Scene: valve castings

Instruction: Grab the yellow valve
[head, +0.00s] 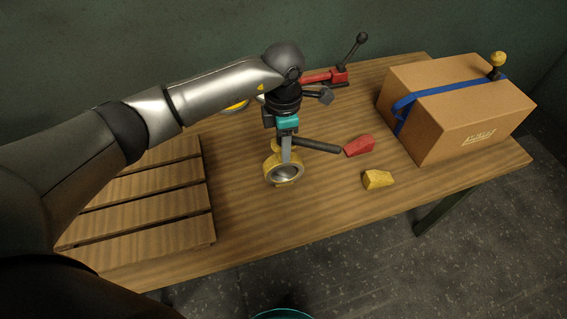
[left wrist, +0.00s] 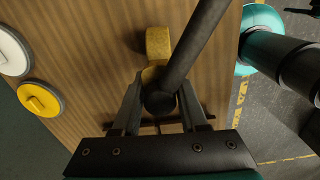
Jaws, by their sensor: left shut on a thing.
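The yellow valve (head: 270,170) stands on the wooden table, its round ring-shaped body facing the front, with a dark lever handle (head: 318,146) sticking out to the right. My left gripper (head: 286,152) comes down on it from above and is shut on its upper part, just above the ring. In the left wrist view the fingers of my left gripper (left wrist: 160,108) close from both sides below the dark lever (left wrist: 196,45), which hides part of the grip. The yellow valve body (left wrist: 157,42) shows beyond it. My right gripper is not in view.
A slatted wooden pallet (head: 150,192) lies at the left. A red wedge (head: 360,145) and a yellow wedge (head: 378,179) lie right of the valve. A strapped cardboard box (head: 460,112) stands at the right. A red toggle clamp (head: 325,77) and a yellow disc (head: 237,106) are behind.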

